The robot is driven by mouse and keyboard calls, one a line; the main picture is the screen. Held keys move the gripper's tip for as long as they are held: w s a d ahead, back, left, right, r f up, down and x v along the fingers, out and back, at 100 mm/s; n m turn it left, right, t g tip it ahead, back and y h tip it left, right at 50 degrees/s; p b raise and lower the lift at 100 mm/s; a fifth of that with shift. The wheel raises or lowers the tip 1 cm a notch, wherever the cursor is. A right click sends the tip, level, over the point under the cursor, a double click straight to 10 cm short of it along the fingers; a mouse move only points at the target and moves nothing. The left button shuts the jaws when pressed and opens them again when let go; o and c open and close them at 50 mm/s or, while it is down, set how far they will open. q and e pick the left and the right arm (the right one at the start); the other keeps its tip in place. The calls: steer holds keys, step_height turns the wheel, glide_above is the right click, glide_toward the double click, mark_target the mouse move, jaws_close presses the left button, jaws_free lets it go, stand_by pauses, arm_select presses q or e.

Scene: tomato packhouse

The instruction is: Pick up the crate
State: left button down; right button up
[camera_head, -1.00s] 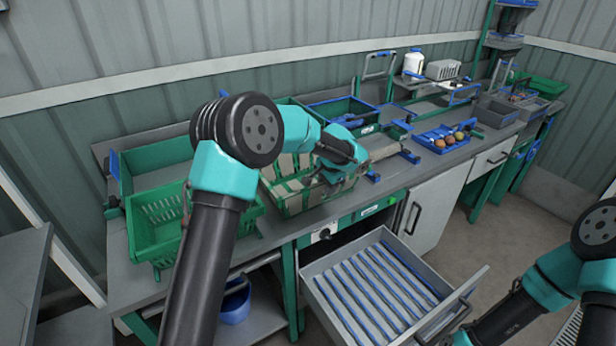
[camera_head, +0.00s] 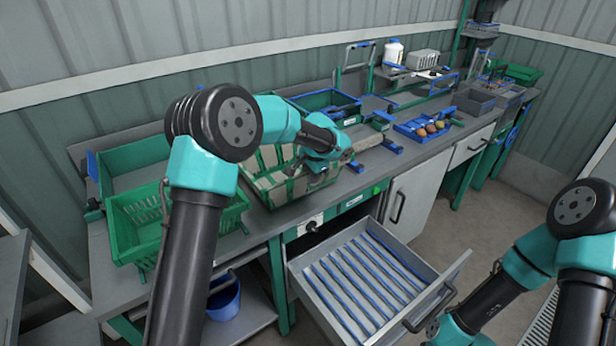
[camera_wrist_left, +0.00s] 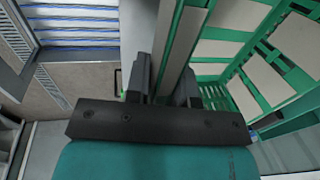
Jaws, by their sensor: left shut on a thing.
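The crate (camera_head: 268,192) is green with pale beige panels and sits at the front of the bench, left of centre in the head view. It also shows in the left wrist view (camera_wrist_left: 282,88), at the right. My left gripper (camera_head: 301,166) is at the crate's right side. In the left wrist view its two dark fingers (camera_wrist_left: 164,82) stand on either side of the crate's wall and are shut on it. My left forearm passes in front of the bench. My right arm is at the lower right; its gripper is out of frame.
A green basket (camera_head: 128,226) stands left of the crate. A blue-rimmed green bin (camera_head: 345,115) is behind it. A blue tray with several round fruits (camera_head: 428,127) lies to the right. An open drawer (camera_head: 375,280) with blue-white slats sticks out below the bench.

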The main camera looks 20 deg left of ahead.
arm_select(q)
steer(key=w+a+v, duration=0.1)
steer(key=v, duration=0.7)
steer(key=w+a+v, duration=0.1)
steer(key=v, duration=0.7)
steer(key=shift+a+r, duration=0.25)
steer(key=shift+r, duration=0.5)
steer(key=shift+w, duration=0.1)
